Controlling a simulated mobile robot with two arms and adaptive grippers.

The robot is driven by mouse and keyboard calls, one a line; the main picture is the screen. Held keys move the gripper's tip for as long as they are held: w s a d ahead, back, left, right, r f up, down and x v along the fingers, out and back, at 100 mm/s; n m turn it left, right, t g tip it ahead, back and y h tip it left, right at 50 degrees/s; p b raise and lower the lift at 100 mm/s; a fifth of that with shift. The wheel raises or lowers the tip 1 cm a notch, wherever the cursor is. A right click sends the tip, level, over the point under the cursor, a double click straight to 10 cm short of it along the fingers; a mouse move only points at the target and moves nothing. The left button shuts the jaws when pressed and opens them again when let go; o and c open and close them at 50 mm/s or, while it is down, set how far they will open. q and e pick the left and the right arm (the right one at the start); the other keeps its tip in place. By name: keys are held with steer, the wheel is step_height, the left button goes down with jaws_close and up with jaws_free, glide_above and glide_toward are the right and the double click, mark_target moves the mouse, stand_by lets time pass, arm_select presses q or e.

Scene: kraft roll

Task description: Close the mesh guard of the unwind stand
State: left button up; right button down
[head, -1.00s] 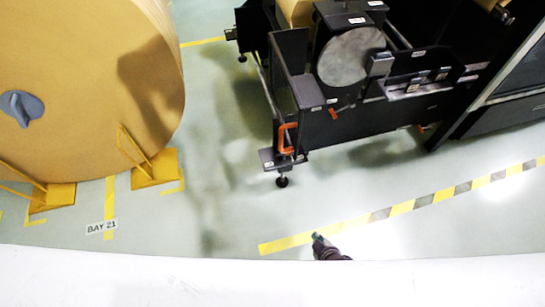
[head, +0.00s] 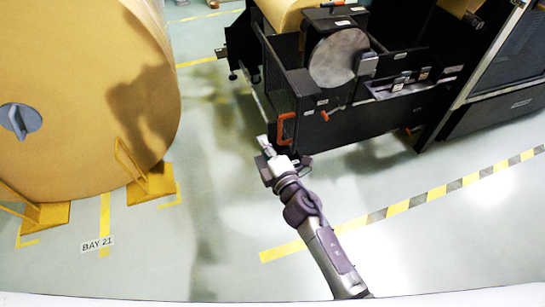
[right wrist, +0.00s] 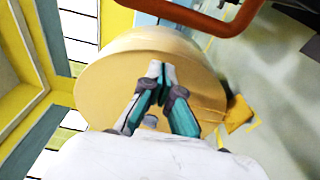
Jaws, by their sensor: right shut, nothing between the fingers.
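The black unwind stand (head: 365,130) stands at the upper middle of the head view. Its dark mesh guard (head: 276,82) appears to be the panel along the left side, with an orange handle (head: 286,128) at its near end. I cannot tell exactly how far it stands open. My right gripper (head: 264,142) is shut and empty, just left of and below the handle in the picture. The right wrist view shows its closed fingertips (right wrist: 161,72) below the orange bar of the handle (right wrist: 200,22), with a gap between them. My left gripper is not in view.
A large kraft roll (head: 75,100) stands at the left between yellow chocks (head: 152,185). A dark machine (head: 505,80) is at the right. Yellow-black tape (head: 400,207) crosses the floor. The floor between roll and stand is clear.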

steer(key=shift+w+d+f+p, duration=0.1)
steer(key=shift+w+d+p, duration=0.1)
steer(key=shift+w+d, duration=0.5)
steer(key=shift+w+d+p, duration=0.2)
steer(key=shift+w+d, duration=0.15)
steer(key=shift+d, duration=0.55)
